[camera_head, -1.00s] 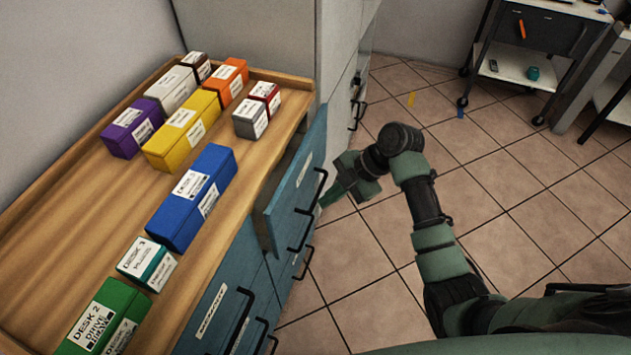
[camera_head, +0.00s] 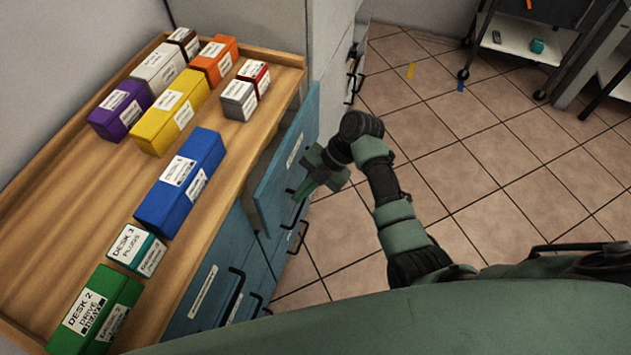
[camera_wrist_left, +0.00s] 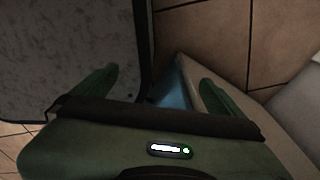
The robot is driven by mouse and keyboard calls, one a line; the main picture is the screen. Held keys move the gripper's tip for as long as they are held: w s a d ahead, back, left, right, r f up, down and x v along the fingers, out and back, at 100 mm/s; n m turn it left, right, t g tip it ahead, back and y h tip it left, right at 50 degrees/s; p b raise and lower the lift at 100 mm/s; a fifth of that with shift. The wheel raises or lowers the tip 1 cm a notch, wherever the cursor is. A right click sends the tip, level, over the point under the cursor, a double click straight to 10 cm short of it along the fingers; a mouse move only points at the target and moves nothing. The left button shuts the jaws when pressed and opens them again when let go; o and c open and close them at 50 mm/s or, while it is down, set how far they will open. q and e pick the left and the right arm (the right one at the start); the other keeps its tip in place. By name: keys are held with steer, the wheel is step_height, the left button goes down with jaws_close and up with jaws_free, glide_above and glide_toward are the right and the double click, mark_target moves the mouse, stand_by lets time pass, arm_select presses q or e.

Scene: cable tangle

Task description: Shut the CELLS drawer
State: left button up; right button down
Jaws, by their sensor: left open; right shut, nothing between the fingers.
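A blue drawer (camera_head: 273,199) at the top of the wooden-topped cabinet stands pulled out, with a dark gap behind its front. Its label is too small to read, so I cannot tell if it says CELLS. My right gripper (camera_head: 301,192) is shut and empty at the outer face of this drawer, by its handle. I cannot tell whether it touches, and it hides part of the handle. My left gripper (camera_wrist_left: 156,88) is open and empty in the left wrist view; it does not show in the head view.
Several labelled boxes stand on the wooden top (camera_head: 75,195), including a blue box (camera_head: 181,185) and a green box (camera_head: 97,310). Another drawer front (camera_head: 205,290) with a black handle is nearer me. A trolley (camera_head: 520,50) stands far back.

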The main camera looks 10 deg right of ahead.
mark_target(276, 185)
steer(key=shift+w+a, duration=0.8)
steer(key=shift+a, duration=0.25)
steer(key=w+a+b, duration=0.2)
steer(key=a, duration=0.1)
steer(key=shift+w+a+f, duration=0.1)
steer(key=shift+w+a, duration=0.1)
steer(key=shift+a, duration=0.05)
steer(key=shift+w+a, duration=0.2)
steer(key=shift+a, duration=0.1)
steer(key=shift+s+r, duration=0.1)
steer(key=shift+r, duration=0.15)
